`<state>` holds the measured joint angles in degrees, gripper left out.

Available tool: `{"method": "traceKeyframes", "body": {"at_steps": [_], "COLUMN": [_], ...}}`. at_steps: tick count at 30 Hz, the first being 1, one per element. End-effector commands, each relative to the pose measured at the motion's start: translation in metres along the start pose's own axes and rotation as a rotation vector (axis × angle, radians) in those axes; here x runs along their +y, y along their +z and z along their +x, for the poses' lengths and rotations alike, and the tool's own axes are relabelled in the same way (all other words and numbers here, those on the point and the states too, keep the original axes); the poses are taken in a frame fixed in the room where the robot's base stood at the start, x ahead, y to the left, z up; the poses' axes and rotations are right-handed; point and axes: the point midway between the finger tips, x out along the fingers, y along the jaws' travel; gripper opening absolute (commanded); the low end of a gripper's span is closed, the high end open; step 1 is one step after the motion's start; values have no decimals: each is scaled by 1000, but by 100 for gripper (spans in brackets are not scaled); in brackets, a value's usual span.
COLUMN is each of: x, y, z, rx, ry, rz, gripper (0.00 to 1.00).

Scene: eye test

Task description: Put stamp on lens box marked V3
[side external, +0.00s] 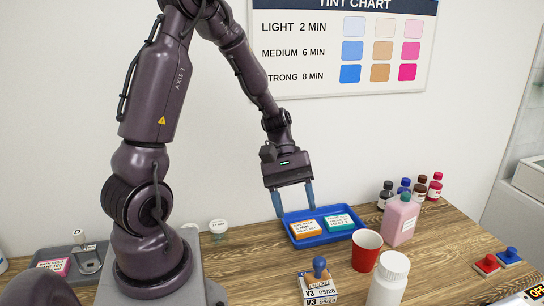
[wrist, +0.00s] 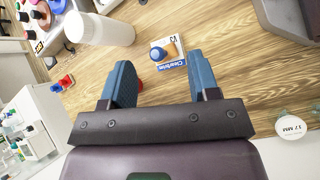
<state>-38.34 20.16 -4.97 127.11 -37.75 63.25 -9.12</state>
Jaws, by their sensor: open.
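The lens box marked V3 (side external: 318,294) stands at the front middle of the table; its white and blue label also shows in the wrist view (wrist: 173,66). A stamp with a round blue knob (side external: 320,265) appears upright on the box's top; the knob shows over the box in the wrist view (wrist: 158,53). Its base is hard to make out. My gripper (side external: 294,208) is open and empty, with its blue fingers apart, behind the box near the blue tray. In the wrist view the box and stamp lie beyond the fingertips (wrist: 162,82), not between them.
A blue tray (side external: 334,238) holds an orange and a teal box. A red cup (side external: 366,250), white bottle (side external: 389,280) and pink bottle (side external: 402,219) stand right of the box. Bare wood lies left of the box.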

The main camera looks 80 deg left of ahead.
Motion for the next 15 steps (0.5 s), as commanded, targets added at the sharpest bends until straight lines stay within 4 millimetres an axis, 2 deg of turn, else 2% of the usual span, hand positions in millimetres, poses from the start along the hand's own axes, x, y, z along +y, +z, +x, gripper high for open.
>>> {"method": "traceKeyframes", "body": {"at_steps": [1, 6, 12, 15], "x": [5, 7, 2, -2], "y": [19, 68, 120, 139], "z": [-7, -26, -50, -60], "rx": [75, 297, 560, 672], "ry": [-54, -207, -321, -348], "rz": [122, 490, 914, 1085], "gripper": [55, 55, 55, 55]}}
